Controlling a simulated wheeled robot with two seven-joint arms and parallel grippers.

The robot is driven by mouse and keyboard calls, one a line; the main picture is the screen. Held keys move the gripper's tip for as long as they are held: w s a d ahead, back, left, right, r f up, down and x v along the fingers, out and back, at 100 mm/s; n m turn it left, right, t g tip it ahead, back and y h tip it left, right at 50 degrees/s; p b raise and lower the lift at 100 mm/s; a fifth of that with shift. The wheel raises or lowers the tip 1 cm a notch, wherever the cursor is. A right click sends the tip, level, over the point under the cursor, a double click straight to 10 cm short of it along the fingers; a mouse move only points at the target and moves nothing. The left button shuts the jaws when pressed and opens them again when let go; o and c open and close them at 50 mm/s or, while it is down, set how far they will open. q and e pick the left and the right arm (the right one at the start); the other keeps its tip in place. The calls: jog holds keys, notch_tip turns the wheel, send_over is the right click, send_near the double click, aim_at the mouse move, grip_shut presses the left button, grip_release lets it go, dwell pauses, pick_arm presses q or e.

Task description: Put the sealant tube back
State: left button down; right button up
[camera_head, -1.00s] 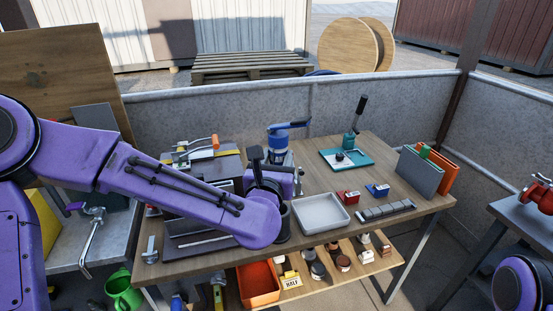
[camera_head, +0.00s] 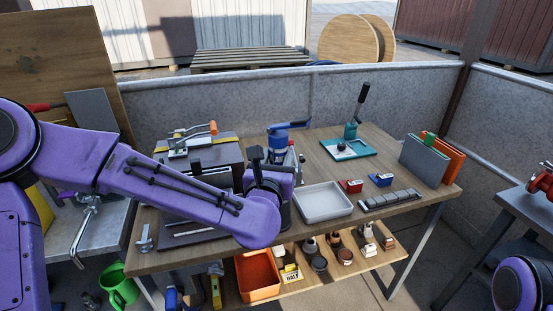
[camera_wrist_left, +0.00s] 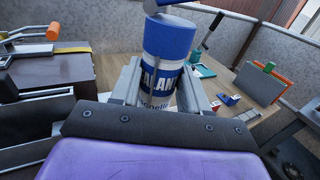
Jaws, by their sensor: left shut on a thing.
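The sealant tube (camera_head: 278,141) is a blue and white cylinder with a blue top, behind my left gripper in the head view. In the left wrist view the tube (camera_wrist_left: 168,55) is roughly upright, with part of a white printed word on its blue band. My left gripper (camera_wrist_left: 160,92) has a grey finger on each side of it and is shut on it. In the head view the left gripper (camera_head: 280,160) is mostly hidden by its own wrist. The tube's lower end is hidden, so I cannot tell whether it touches the bench. My right gripper is out of view.
The wooden bench (camera_head: 393,210) holds a grey tray (camera_head: 323,202), a teal-based press (camera_head: 349,148), red and blue small boxes, and upright grey and orange folders (camera_head: 424,160). A dark toolbox (camera_head: 205,160) stands left of the tube. Below are an orange bin (camera_head: 258,275) and several jars.

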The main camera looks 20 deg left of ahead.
pick_arm(q)
jog(key=shift+f+b, duration=2.75)
jog(key=shift+f, duration=0.1)
jog(key=shift+c, duration=2.4)
grip_release()
jog(key=shift+r, duration=0.1)
jog(key=o, duration=0.5)
jog(key=shift+s, duration=0.1)
jog(key=s+b, duration=0.3)
jog(key=b, duration=0.1)
jog(key=s+d+b, duration=0.1)
jog(key=s+b, duration=0.2)
jog(key=b, duration=0.1)
jog(key=s+b, duration=0.3)
jog(key=b, duration=0.1)
jog(key=shift+s+d, duration=0.15)
jog(key=shift+s, duration=0.25)
